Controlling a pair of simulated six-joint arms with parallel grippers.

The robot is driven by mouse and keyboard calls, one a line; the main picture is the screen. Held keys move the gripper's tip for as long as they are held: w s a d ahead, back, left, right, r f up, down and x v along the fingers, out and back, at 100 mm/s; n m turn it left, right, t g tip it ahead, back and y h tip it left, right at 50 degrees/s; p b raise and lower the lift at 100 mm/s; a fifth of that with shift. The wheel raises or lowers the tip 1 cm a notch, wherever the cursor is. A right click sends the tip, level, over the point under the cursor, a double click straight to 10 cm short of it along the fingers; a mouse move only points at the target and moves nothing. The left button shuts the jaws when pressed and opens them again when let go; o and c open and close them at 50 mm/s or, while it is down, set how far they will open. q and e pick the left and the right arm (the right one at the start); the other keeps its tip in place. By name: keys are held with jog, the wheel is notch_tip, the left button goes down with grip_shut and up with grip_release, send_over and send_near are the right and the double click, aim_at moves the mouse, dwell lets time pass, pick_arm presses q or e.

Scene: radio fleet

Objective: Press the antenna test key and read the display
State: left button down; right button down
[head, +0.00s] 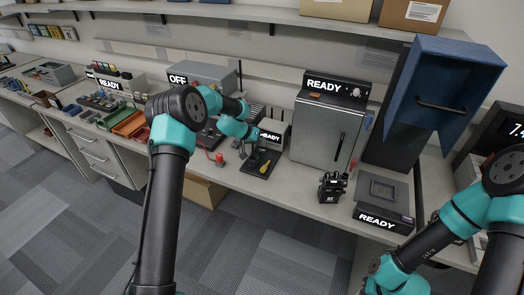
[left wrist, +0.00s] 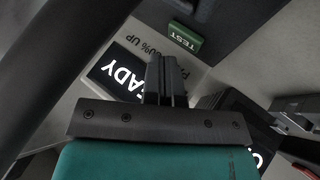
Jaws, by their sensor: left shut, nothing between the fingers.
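The antenna tester is a small pale box with a lit display reading READY (head: 270,136) on the bench. In the left wrist view its display (left wrist: 118,70) reads READY upside down, beside printed text partly readable as "80% UP". The green TEST key (left wrist: 185,38) shows above and slightly right of my left fingertips (left wrist: 165,62). A gap shows between key and fingers; the key does not look touched. My left gripper is shut and empty. In the head view, it is at the tester, its fingers mostly hidden. My right arm enters at lower right; its gripper is out of frame.
A dark mat with a yellow-handled tool (head: 264,167) lies before the tester. A tall grey cabinet (head: 327,130) marked READY stands to its right. A handheld radio (head: 332,187) and a low grey READY unit (head: 384,201) stand farther right. A shelf runs above.

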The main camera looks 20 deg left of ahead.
aim_at(261, 149)
pick_arm(q)
jog(key=shift+f, duration=0.1)
jog(key=shift+f, duration=0.35)
jog(key=shift+f, duration=0.4)
dwell(0.7)
dwell(0.4)
jog(key=shift+r, duration=0.85)
jog(key=shift+r, duration=2.5)
